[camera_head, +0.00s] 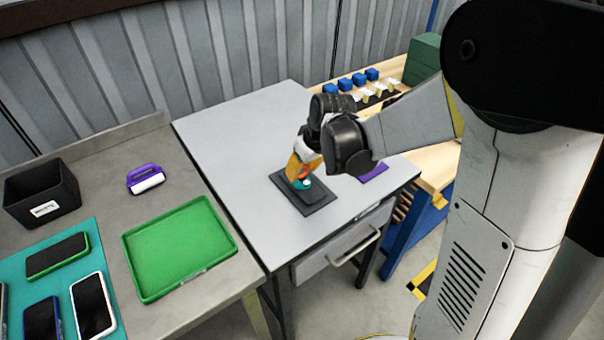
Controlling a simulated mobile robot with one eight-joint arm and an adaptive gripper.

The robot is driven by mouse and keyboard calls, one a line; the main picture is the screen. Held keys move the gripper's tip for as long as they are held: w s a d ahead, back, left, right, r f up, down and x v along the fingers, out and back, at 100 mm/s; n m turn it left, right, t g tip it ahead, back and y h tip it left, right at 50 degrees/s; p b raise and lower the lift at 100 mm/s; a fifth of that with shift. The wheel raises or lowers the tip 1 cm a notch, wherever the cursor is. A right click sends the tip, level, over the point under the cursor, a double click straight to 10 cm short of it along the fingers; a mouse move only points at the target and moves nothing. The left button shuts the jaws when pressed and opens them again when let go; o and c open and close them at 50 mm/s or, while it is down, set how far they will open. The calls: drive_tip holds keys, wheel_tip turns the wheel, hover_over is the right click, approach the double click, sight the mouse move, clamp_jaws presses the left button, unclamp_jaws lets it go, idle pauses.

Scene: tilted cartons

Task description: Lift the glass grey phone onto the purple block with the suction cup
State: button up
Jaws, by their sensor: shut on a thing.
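My gripper (306,168) is over the light grey table and shut on the suction cup (303,184), which shows teal and white below the orange and yellow parts between the fingers. The cup is right over a dark slab, the grey phone (311,197), and appears to touch it; I cannot tell whether it is stuck on. The phone lies on a slightly larger dark grey mat (318,207). The purple block (375,172) is right of my gripper near the table's right edge, partly hidden by my wrist.
The grey table (215,122) is clear left of the mat. On the left bench are a green tray (180,285), a black bin (62,212), a purple-handled tool (145,179) and several phones on a teal mat (66,285). Blue blocks (358,80) stand on the wooden bench behind.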

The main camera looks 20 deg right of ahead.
drive_tip(key=shift+r+p, duration=2.3)
drive_tip(key=shift+r, duration=0.75)
